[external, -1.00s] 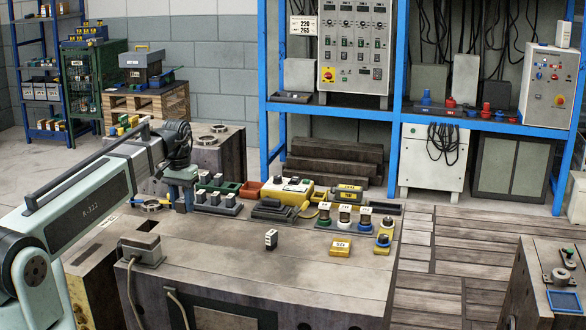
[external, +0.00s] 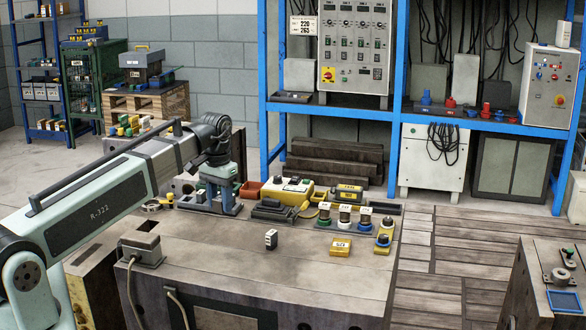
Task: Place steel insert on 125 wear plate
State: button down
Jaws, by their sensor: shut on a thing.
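My gripper (external: 216,198) is down over the grey rack (external: 236,211) at the back left of the bench, among the grey steel inserts that stand there. It is shut on one of these inserts, which its fingers mostly hide. The insert seems still at rack height; I cannot tell whether it is lifted. A yellow plate (external: 340,247) with a white label lies flat on the bench, right of centre. More yellow labelled plates (external: 349,191) lie at the back. The labels are too small to read, so I cannot tell which is the 125 wear plate.
A small dark block with a white face (external: 271,239) stands alone mid-bench. A yellow box (external: 288,190), a dark clamp-like tool (external: 273,212) and several labelled round pots (external: 344,216) line the back. A grey box with a cable (external: 140,242) sits front left. The front middle is clear.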

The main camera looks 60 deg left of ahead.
jog(key=w+d+r+m, duration=0.1)
jog(key=w+d+m, duration=0.2)
jog(key=w+d, duration=1.55)
jog(key=n, duration=0.6)
send_over(341, 244)
jog(key=shift+f, duration=4.55)
jog(key=shift+f, duration=0.15)
jog(key=c, duration=0.7)
grip_release()
notch_tip(341, 244, up, 12)
jog(key=shift+s+r, duration=0.1)
jog(key=shift+r, duration=0.05)
